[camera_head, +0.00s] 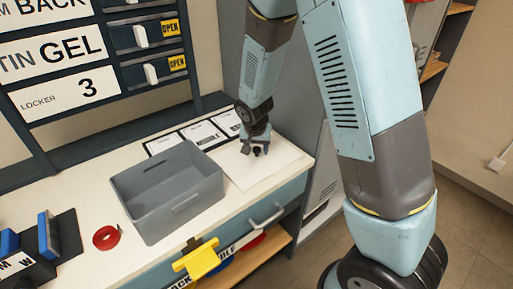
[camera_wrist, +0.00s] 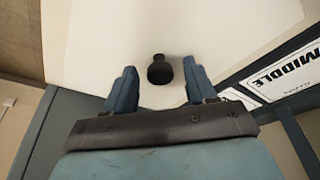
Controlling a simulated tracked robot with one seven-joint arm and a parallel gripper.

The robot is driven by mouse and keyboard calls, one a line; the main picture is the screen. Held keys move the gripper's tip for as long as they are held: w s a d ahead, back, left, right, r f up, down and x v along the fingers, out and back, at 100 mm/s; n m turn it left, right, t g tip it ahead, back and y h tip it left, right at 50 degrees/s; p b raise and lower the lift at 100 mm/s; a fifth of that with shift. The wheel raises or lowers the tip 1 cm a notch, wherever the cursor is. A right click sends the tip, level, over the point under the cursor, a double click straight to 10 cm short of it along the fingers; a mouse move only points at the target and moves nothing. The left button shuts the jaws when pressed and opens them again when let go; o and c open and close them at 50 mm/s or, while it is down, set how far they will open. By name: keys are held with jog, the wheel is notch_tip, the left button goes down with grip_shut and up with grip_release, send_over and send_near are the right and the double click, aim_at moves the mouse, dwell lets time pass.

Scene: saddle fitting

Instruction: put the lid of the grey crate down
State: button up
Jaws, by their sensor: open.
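The grey crate (camera_head: 170,190) stands on the bench with its top open, and its visible inside is empty. To its right a flat white panel (camera_head: 272,168) lies on the bench. My gripper (camera_head: 257,150) is over this panel, pointing down. In the wrist view a black knob (camera_wrist: 159,70) shows against the pale surface, between the blue fingers of my open gripper (camera_wrist: 160,75). Gaps show on both sides of the knob, so the fingers do not grip it. I cannot tell surely whether the white panel with the knob is the lid.
Labelled cards (camera_head: 204,133) lie behind the crate; one reads MIDDLE (camera_wrist: 278,77). A red tape ring (camera_head: 107,237) and blue-ended items (camera_head: 47,236) are at the left. A yellow piece (camera_head: 201,262) hangs at the front edge near a drawer handle (camera_head: 267,217). A locker unit rises behind.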

jog(key=v, duration=1.2)
jog(key=shift+r, duration=0.15)
jog(key=s+d+r+n+t+y, duration=0.1)
jog(key=s+d+r, duration=1.2)
jog(key=d+r, duration=0.4)
jog(key=s+d+r+n+t, duration=0.1)
jog(key=s+d+r, duration=0.1)
jog(key=s, duration=0.6)
jog(key=shift+s+r, duration=0.15)
jog(key=shift+s, duration=0.15)
